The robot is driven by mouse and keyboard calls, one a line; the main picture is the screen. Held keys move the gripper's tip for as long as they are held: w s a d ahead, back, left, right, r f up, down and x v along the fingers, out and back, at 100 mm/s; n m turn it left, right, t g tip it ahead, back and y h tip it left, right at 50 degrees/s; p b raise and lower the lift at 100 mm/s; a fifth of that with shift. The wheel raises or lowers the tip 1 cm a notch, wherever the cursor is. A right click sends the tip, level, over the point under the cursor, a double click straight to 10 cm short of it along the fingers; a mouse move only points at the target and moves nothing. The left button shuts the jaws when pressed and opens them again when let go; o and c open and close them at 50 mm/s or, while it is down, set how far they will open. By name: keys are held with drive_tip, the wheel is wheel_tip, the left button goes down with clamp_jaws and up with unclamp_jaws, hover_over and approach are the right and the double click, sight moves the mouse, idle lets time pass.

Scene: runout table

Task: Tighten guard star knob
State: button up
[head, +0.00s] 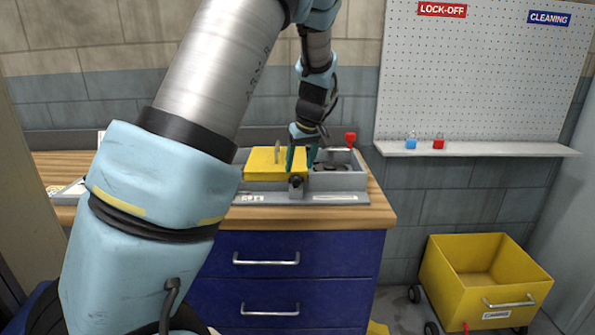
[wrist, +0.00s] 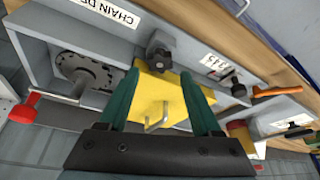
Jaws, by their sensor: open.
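The black star knob (head: 296,182) sits at the front of the grey machine housing (head: 345,182), by the right end of the yellow guard (head: 262,166). In the wrist view the star knob (wrist: 158,52) lies just beyond the fingertips, at the edge of the yellow guard (wrist: 150,92). My gripper (head: 302,158) hangs over the guard's right end. In the wrist view its green fingers (wrist: 159,80) are spread apart with nothing held between them. The guard's metal handle (wrist: 157,118) shows between the fingers. The knob appears clear of both fingers.
A red-ended lever (head: 350,138) rises at the housing's back right. The wrist view shows a dark toothed wheel (wrist: 85,72) inside the housing and an orange handle (wrist: 275,91) to the right. A yellow cart (head: 485,280) stands on the floor right of the blue drawers (head: 290,270).

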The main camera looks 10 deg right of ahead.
sight(296, 178)
drive_tip(key=shift+p+x, duration=0.4)
drive_tip(key=shift+x, duration=1.9)
clamp_jaws()
